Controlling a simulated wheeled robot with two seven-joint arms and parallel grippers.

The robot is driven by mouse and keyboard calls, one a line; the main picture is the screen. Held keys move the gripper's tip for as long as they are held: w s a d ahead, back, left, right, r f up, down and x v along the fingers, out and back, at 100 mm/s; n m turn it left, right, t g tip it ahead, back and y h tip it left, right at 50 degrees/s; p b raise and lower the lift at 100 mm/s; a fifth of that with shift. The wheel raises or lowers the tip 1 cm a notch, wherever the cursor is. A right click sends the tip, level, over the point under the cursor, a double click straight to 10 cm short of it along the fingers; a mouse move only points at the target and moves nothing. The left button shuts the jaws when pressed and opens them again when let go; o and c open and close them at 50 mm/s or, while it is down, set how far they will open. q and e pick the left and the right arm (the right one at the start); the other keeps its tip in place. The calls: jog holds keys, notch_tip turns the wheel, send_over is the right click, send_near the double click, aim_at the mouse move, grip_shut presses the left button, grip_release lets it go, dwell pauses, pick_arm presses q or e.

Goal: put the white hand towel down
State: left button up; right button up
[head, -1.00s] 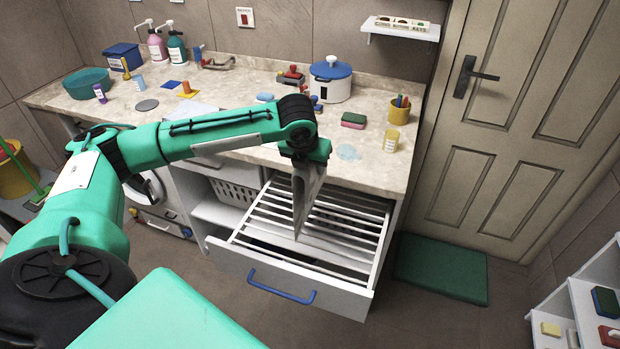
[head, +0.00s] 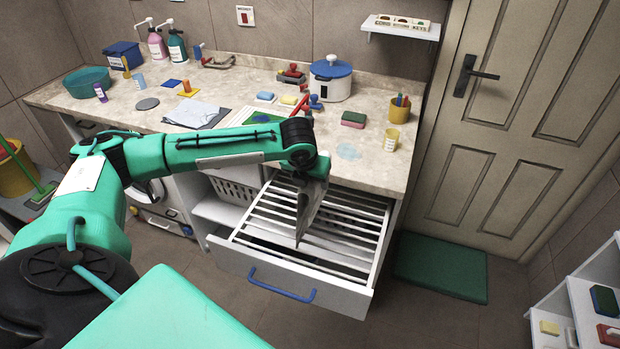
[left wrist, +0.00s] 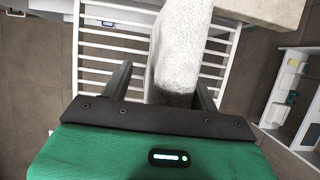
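The white hand towel (head: 309,206) looks grey-white and hangs as a narrow folded strip from my left gripper (head: 311,181), over the slatted rack of the open drawer. In the left wrist view the towel (left wrist: 180,45) runs away from the palm between the two dark fingers of my left gripper (left wrist: 163,80). The gripper is shut on it; the exact contact of the fingers is hard to see. I cannot tell whether the lower tip touches the slats (head: 340,222). My right gripper is not in view.
The drawer (head: 285,277) with a blue handle is pulled out below the counter (head: 375,172). The counter holds a white pot (head: 330,82), a yellow cup (head: 399,110), a sponge (head: 353,119) and other items. A green mat (head: 440,268) lies by the door.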

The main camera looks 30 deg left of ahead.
pick_arm(q)
jog(key=b+v, duration=0.1)
jog(key=v, duration=1.1)
jog(key=shift+s, duration=0.1)
